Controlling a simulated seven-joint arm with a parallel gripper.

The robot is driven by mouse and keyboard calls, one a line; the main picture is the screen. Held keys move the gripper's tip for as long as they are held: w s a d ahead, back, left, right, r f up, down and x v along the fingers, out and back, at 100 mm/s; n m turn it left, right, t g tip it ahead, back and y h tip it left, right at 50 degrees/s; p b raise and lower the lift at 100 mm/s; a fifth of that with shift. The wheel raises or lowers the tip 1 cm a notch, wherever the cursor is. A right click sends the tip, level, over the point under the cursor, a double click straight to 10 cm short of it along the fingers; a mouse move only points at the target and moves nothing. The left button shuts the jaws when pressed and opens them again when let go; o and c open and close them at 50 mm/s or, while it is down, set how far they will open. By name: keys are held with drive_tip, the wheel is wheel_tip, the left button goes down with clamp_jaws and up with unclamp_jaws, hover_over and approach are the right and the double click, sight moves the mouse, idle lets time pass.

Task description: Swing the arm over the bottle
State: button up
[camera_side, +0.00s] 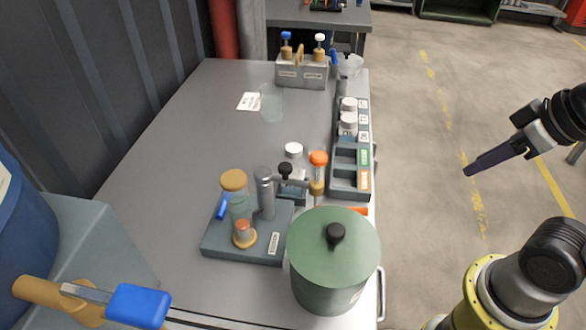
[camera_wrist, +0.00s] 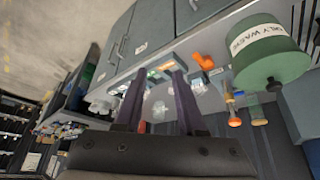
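A grey pump stand (camera_side: 215,245) sits on the bench, with a grey upright post (camera_side: 266,200). A swing arm (camera_side: 293,182) reaches right from the post to a brass end (camera_side: 317,188) below an orange-capped tube (camera_side: 318,165). A clear glass cylinder with a tan top (camera_side: 234,181) stands on the stand's left. A white-capped bottle (camera_side: 293,150) stands just behind the arm, not clearly under its end; its body is partly hidden. My gripper (camera_side: 468,171) is off the bench to the right, in the air. The wrist view shows its fingers apart and empty (camera_wrist: 160,75).
A green lidded waste pot (camera_side: 330,275) stands in front of the stand, close to the arm's end. A grey rack (camera_side: 340,185) with white-capped bottles runs along the bench's right edge. A clear beaker (camera_side: 271,103) and a bottle caddy (camera_side: 301,73) stand farther back.

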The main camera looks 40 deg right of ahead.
drive_tip(key=shift+c, duration=1.2)
drive_tip(key=shift+s+f+n, duration=0.15)
drive_tip(key=shift+s+n, duration=0.15)
drive_tip(key=shift+n, duration=0.2)
drive_tip(key=shift+c, duration=1.1)
drive_tip(key=r+n, duration=0.2)
drive_tip(key=d+r, duration=0.1)
drive_tip(key=shift+w+r+n+g+h, duration=0.25)
drive_tip(key=shift+w+n+g+h, duration=0.05)
drive_tip(key=shift+n+g, duration=0.1)
clamp_jaws()
drive_tip(key=w+a+r+n+g+h, duration=0.25)
drive_tip(key=w+a+r+n, duration=0.55)
drive_tip(key=w+a+n, duration=0.55)
drive_tip(key=a+f+n, duration=0.2)
drive_tip(key=a+f, duration=0.1)
drive_tip(key=a, duration=0.6)
drive_tip(key=s+a+f+n, duration=0.1)
drive_tip(key=a+f+n, duration=0.2)
drive_tip(key=a, duration=0.6)
drive_tip(key=shift+f+h, duration=0.45)
